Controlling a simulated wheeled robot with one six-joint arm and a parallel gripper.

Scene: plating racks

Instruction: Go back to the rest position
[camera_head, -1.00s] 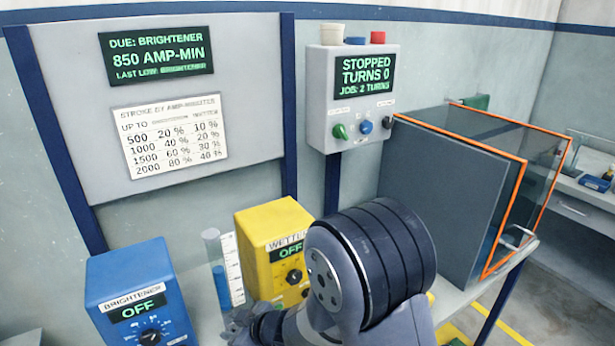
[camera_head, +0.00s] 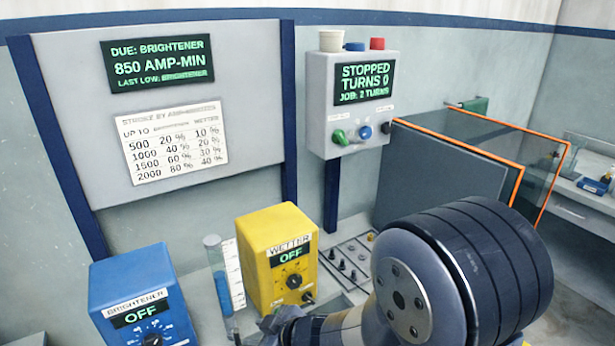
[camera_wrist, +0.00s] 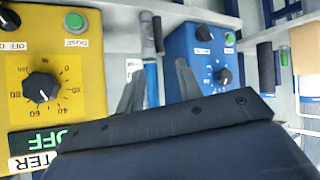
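My gripper (camera_wrist: 158,68) shows in the wrist view with its two dark fingers apart. I see nothing held between them; a blue-filled tube (camera_wrist: 151,82) appears in the gap behind. In the head view my arm fills the lower right, and the gripper end is low in the picture, partly cut off by the bottom edge. The yellow wetter box (camera_head: 277,225) reads OFF and stands just behind the arm. The blue brightener box (camera_head: 128,275) also reads OFF, at lower left. The clear measuring cylinder (camera_head: 213,250) stands upright between the boxes.
A control box (camera_head: 320,100) reads STOPPED, TURNS 0, JOB: 2 TURNS. A board (camera_head: 70,110) shows 850 AMP-MIN due for brightener. An orange-edged tank (camera_head: 440,170) stands behind my arm at right. A panel with small knobs (camera_head: 345,262) lies right of the wetter box.

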